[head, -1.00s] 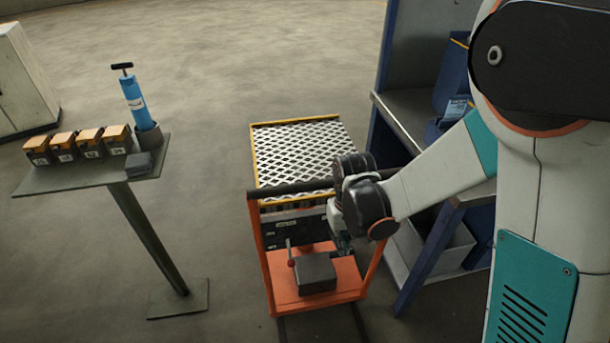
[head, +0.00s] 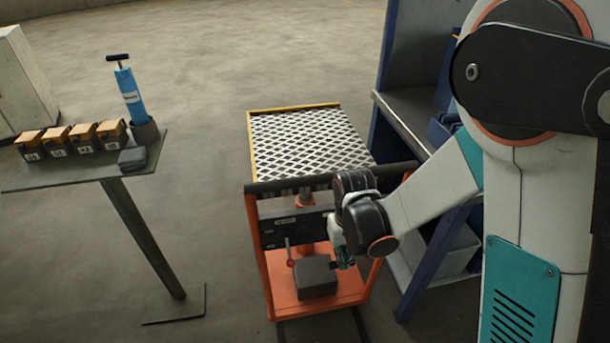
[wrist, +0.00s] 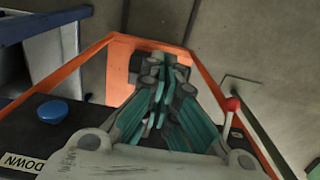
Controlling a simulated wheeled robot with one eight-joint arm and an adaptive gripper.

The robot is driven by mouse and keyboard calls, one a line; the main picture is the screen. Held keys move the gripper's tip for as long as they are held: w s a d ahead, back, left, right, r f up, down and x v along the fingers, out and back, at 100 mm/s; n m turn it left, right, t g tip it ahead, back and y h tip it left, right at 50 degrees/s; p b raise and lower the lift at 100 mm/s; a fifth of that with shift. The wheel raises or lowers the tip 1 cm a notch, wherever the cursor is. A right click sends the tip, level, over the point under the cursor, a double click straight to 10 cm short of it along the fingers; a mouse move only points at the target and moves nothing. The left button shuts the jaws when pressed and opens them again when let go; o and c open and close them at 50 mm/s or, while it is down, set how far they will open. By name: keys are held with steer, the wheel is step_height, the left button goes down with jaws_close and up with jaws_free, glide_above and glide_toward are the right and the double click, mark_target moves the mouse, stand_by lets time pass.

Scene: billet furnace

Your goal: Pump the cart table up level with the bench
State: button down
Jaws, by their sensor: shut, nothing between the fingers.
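The cart (head: 259,240) has an orange frame and a mesh-patterned table (head: 310,140) with a yellow edge. An orange column (head: 305,199) shows beneath the raised table. The table appears near the height of the grey bench top (head: 408,112) at its right, but I cannot tell if they are level. A dark pedal-like block (head: 316,276) sits low at the cart's near end. My gripper (head: 346,264) is shut and empty, its tips at the block's right side. In the wrist view, my gripper (wrist: 158,68) overlaps the block (wrist: 136,68); contact is unclear.
A red-knobbed lever (head: 290,262) stands left of the block. The wrist view shows a blue button (wrist: 53,112) beside a DOWN label (wrist: 22,163). Floor between stand and cart is clear.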

steer(key=shift+s+f, duration=0.1)
steer(key=shift+f, duration=0.55)
steer(key=shift+r, duration=0.1)
steer(key=shift+w+r+p, duration=0.2)
steer(key=shift+r+p, duration=1.2)
steer(key=shift+r, duration=0.65)
steer(key=shift+w+r+p, duration=0.15)
steer(key=shift+r+p, duration=1.25)
steer(key=shift+r, duration=0.65)
steer(key=shift+w+f, duration=0.1)
steer(key=shift+a, duration=0.1)
